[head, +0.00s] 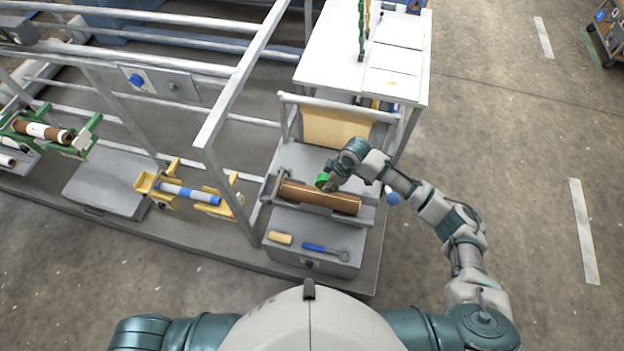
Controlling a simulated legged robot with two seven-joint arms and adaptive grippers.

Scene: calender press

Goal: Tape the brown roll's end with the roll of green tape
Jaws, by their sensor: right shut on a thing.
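The brown roll (320,197) lies across a grey stand in front of the machine, tilted slightly down to the right. My right gripper (325,184) is shut on the roll of green tape (321,180), just above and behind the middle of the brown roll. Whether the tape touches the brown roll cannot be told. The fingers are small and partly hidden by the wrist.
A yellow block (280,238) and a blue-handled tool (322,250) lie on the grey stand's front top (285,259). A brown sheet (335,128) hangs behind the roll, below a white table (385,60). Yellow brackets hold a blue-and-white roll (188,193) to the left. Open floor lies right.

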